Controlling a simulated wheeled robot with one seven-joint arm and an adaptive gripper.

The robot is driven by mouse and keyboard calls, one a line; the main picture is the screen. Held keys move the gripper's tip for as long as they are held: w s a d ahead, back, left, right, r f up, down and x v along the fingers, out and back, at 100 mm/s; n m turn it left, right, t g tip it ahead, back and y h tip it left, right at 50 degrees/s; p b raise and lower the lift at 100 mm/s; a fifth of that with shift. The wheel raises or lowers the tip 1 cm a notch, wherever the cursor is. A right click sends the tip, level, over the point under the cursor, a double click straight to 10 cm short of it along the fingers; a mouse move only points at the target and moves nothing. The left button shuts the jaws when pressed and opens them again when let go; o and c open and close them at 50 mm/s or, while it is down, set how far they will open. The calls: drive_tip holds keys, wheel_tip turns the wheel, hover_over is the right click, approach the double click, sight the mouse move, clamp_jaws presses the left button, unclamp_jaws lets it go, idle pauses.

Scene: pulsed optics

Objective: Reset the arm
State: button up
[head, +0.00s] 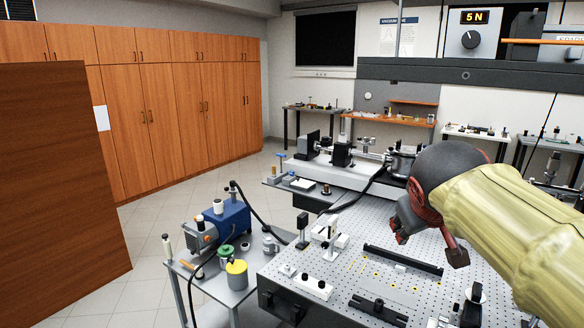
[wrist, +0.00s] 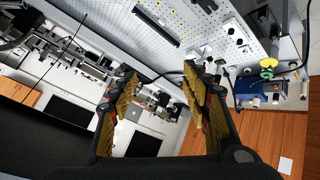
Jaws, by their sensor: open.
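My arm (head: 500,220) in a yellowish sleeve reaches in from the right in the head view, above the perforated optical table (head: 330,285). My gripper (head: 428,240) hangs over the table's right part, seen from the side. In the wrist view my gripper (wrist: 158,95) shows its two fingers wide apart with nothing between them. The optical table (wrist: 185,22) lies beyond the fingers at the top of that view. The gripper looks clear of the table and its parts.
A black rail (head: 402,260) and small optic mounts stand on the table. A cart with a blue pump (head: 228,220) and a yellow-lidded jar (head: 237,272) is at the left. A control box (head: 470,33) sits on the shelf above. Floor (head: 140,240) is free near the orange cabinets (head: 150,90).

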drive_tip(key=s+a+f+m+g+y, duration=0.1)
drive_tip(key=s+a+f, duration=0.2)
drive_tip(key=s+f, duration=0.8)
drive_tip(key=s+a+f+m+g+y, duration=0.1)
drive_tip(key=s+a+f+g+y, duration=0.1)
drive_tip(key=s+f, duration=0.9)
drive_tip(key=shift+s+a+f+y, duration=0.2)
drive_tip(key=shift+a+y, duration=0.1)
drive_tip(key=shift+a, duration=0.1)
